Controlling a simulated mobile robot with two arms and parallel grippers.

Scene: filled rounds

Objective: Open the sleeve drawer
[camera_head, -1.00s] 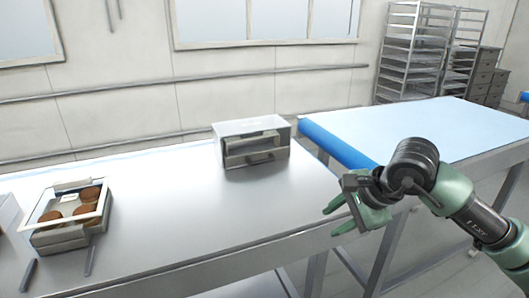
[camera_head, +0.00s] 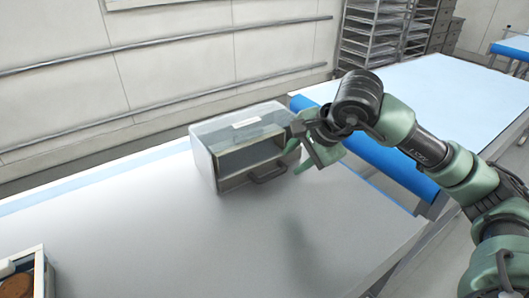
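The sleeve drawer is a box with a clear top (camera_head: 232,131) and a dark handle (camera_head: 268,174) low on its front. It stands on the steel table (camera_head: 150,235), near the table's right end. The drawer front looks closed. My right gripper (camera_head: 308,166) is just right of the box's front corner, close to the handle, with its green fingers pointing down and left. I cannot tell whether it touches the box, and the fingers overlap in this view, so their gap is unclear. My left gripper is not in view.
A tray with brown round items (camera_head: 22,280) is cut off at the lower left. A blue roll (camera_head: 375,160) lies along the edge of the light-blue table (camera_head: 440,100) at right. Wire racks (camera_head: 375,30) stand behind. The steel table in front of the box is clear.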

